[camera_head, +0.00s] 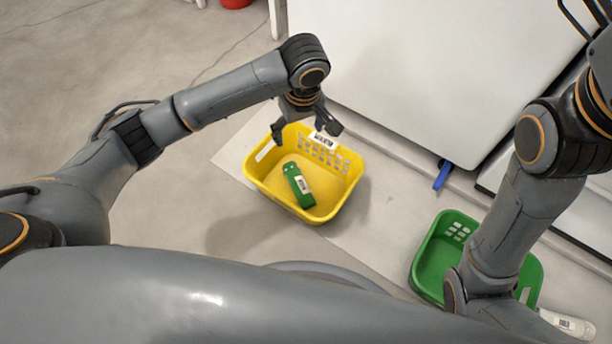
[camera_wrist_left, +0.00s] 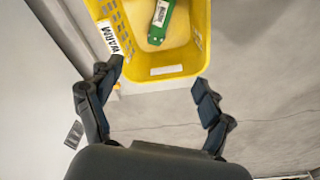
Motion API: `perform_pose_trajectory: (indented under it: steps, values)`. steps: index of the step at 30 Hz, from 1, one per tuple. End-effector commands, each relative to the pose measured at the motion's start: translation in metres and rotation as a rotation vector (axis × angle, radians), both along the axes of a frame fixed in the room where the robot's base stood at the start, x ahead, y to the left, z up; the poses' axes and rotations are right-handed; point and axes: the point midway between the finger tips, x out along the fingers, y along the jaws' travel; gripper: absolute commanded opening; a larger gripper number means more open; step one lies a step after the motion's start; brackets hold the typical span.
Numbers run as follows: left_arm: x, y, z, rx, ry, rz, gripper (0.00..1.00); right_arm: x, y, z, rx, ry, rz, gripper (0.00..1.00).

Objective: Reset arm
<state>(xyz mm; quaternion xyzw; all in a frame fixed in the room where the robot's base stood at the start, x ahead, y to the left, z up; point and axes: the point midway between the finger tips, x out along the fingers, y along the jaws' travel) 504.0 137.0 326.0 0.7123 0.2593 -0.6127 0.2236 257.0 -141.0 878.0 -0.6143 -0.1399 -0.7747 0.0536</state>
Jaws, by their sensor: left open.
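My left gripper (camera_head: 307,131) is open and empty above the back rim of the yellow basket (camera_head: 338,200). In the left wrist view its two fingers (camera_wrist_left: 157,92) are spread wide, with the basket (camera_wrist_left: 198,40) beyond them and nothing between the tips. A green labelled item (camera_head: 299,185) lies in the yellow basket, apart from the gripper; it also shows in the left wrist view (camera_wrist_left: 161,22). My right arm comes in from the right over a green basket (camera_head: 432,257). Its gripper is out of view.
A white surface (camera_head: 430,70) stands behind the yellow basket. A blue object (camera_head: 442,175) lies at its foot. A white labelled item (camera_head: 568,324) lies beside the green basket. A red object (camera_head: 236,3) is at the top edge. Grey floor at the left is clear.

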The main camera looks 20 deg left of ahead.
Motion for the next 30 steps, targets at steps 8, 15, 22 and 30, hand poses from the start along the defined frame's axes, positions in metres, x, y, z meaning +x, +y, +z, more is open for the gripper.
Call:
perform_pose_trajectory:
  steps: [8, 15, 22, 30]
  values:
    - [-0.002, -0.001, 0.017, 0.002, 0.000, -0.001, 0.80, 0.000, 0.000, 0.000, 0.000, 0.000, 0.000, 0.40]
    - [-0.002, -0.001, 0.017, 0.000, 0.000, 0.000, 0.80, 0.000, 0.000, 0.000, 0.000, 0.000, 0.000, 0.40]
    - [-0.002, -0.008, 0.016, -0.022, -0.010, -0.019, 0.80, 0.001, 0.000, 0.000, 0.000, 0.004, 0.000, 0.40]
    - [0.009, -0.114, 0.045, -0.399, -0.295, -0.327, 0.80, 0.020, -0.002, -0.003, 0.004, 0.080, 0.004, 0.40]
